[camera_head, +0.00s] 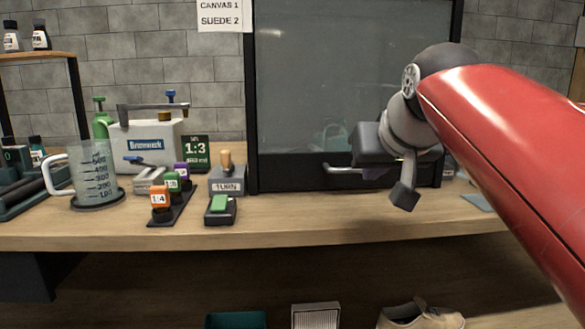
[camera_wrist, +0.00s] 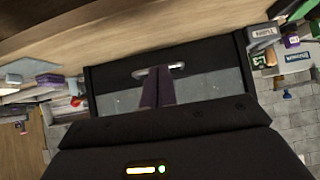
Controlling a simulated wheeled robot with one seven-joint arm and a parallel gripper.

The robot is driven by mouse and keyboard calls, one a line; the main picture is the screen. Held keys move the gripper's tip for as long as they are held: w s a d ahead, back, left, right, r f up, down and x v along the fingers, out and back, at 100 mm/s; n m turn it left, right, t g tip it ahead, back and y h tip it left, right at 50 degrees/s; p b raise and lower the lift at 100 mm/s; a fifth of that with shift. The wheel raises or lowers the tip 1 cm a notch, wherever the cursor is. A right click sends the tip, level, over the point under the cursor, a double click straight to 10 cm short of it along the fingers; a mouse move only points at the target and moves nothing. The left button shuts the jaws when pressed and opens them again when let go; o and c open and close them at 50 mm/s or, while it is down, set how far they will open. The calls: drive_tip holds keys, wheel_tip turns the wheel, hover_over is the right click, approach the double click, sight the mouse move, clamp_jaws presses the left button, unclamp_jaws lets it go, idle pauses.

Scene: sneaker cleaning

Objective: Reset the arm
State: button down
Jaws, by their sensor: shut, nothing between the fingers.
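My gripper (camera_head: 404,192) hangs in front of the lower right part of the dark glass-fronted cabinet, at the end of my red arm. In the wrist view its fingers (camera_wrist: 157,88) are together, with nothing between them. The cabinet's handle (camera_head: 343,170) is a metal bar low on its front, left of my gripper. The handle also shows in the wrist view (camera_wrist: 175,67), just beyond the fingertips. Whether the fingers touch the cabinet cannot be told.
The wooden bench (camera_head: 300,221) holds a measuring jug (camera_head: 95,175), a dispenser labelled Brinnweck (camera_head: 146,144), several coloured bottles and a green-button switch (camera_head: 220,207) at left. A beige sneaker (camera_head: 420,315) and a teal bin (camera_head: 236,320) sit below. The bench front is mostly clear.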

drive_tip(key=s+f+g, duration=0.1)
drive_tip(key=s+f, duration=0.4)
drive_tip(key=f, duration=0.4)
drive_tip(key=s+a+f+g, duration=0.1)
drive_tip(key=s+f, duration=0.5)
drive_tip(key=f, duration=0.4)
drive_tip(key=s+a+f+g, duration=0.1)
drive_tip(key=s+f+g, duration=0.1)
drive_tip(key=s+f, duration=0.4)
wheel_tip(320, 180, down, 3)
drive_tip(key=shift+f, duration=0.2)
